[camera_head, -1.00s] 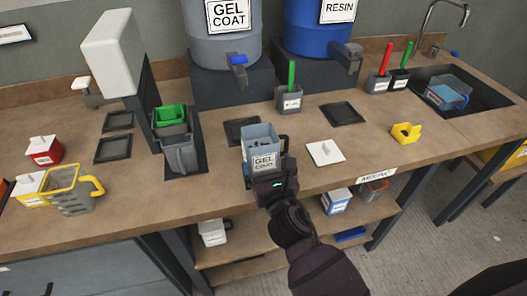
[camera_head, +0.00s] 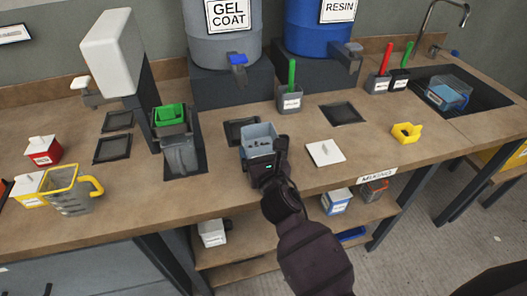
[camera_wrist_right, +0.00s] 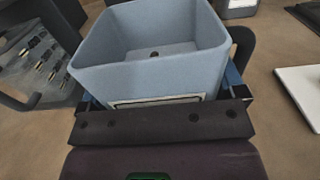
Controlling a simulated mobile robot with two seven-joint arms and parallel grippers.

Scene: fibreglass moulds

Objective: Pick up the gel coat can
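The gel coat can (camera_head: 259,136) is an open-topped blue-grey square container standing on the bench, with a dark handle on its right. In the right wrist view the can (camera_wrist_right: 150,50) fills the top middle, its label mostly hidden behind my gripper. My right gripper (camera_head: 264,165) is at the can's front and covers the label in the head view. In the wrist view its blue-edged fingers stand at the can's left and right sides, spread about as wide as the can; firm contact is not visible. My left gripper is not in view.
A grey holder with a green stick (camera_head: 290,100) is behind. A lower shelf (camera_head: 265,243) holds small containers.

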